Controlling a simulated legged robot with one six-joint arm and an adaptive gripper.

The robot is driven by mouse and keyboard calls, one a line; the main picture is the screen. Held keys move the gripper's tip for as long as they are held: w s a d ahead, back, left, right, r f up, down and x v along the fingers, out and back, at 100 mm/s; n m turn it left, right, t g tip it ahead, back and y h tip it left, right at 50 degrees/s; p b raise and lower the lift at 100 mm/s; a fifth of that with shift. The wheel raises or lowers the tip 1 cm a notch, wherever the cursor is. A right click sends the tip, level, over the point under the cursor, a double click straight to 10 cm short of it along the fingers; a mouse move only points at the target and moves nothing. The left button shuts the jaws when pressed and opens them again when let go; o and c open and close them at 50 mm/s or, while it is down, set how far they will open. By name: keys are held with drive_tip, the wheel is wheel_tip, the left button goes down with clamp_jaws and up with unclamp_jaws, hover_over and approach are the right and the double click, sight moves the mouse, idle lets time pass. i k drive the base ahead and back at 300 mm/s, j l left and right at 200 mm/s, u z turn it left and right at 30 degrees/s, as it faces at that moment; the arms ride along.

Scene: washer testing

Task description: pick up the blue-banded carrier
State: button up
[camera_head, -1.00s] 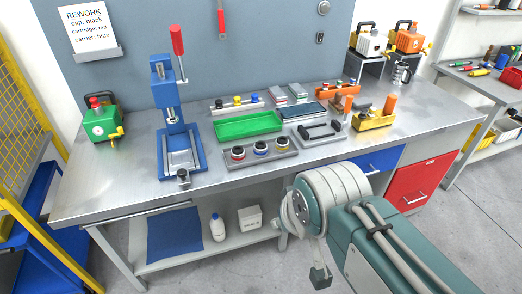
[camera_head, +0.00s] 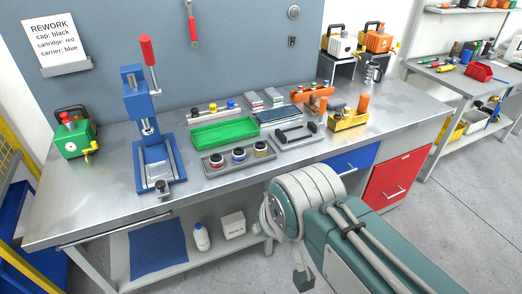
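The blue-banded carrier (camera_head: 239,156) is a small dark-topped round part with a blue band. It sits upright in the middle place of a grey holder (camera_head: 229,171) on the bench. A red-banded carrier (camera_head: 216,162) is to its left and a yellow-banded one (camera_head: 261,149) to its right. My arm shows at the lower right, in front of the bench and well apart from the carriers. My gripper's fingers cannot be made out in this view.
A green tray (camera_head: 224,133) lies just behind the holder. A blue press (camera_head: 155,165) with a red-handled lever stands to its left. The bench front (camera_head: 225,193) before the holder is clear.

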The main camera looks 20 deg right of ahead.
sight(237, 159)
drive_tip(key=i, duration=0.55)
drive_tip(key=i+j, duration=0.15)
drive_tip(key=i, duration=0.4)
drive_tip(key=l+z, duration=0.05)
